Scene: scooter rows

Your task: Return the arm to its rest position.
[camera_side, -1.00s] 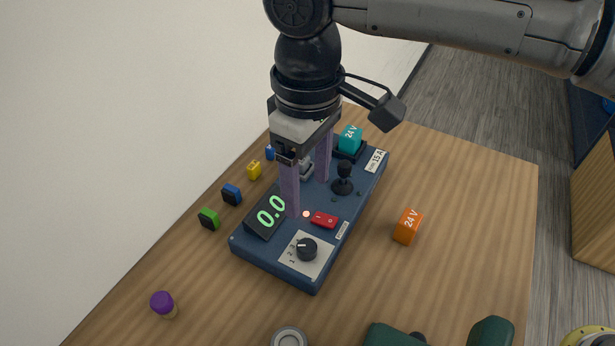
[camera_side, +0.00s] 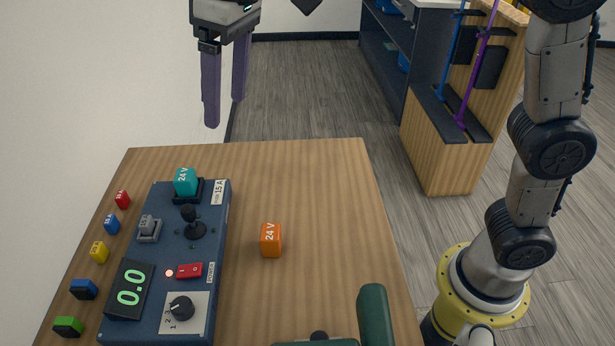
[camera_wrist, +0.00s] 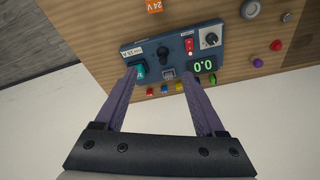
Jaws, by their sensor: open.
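My gripper (camera_side: 226,98) is raised high above the back edge of the table in the side view, with its two long purple fingers pointing down, apart and with nothing between them. In the wrist view my gripper (camera_wrist: 162,88) also shows open and empty, its fingers framing part of the blue panel from a distance. My arm's base stands at the right in the side view.
The wooden table (camera_side: 330,200) holds a blue control panel (camera_side: 215,255) with a teal 24 V block (camera_side: 186,182) on it. An orange 24 V block (camera_side: 271,240) stands right of it. Small coloured blocks line the left. A wooden rack (camera_side: 440,150) stands behind.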

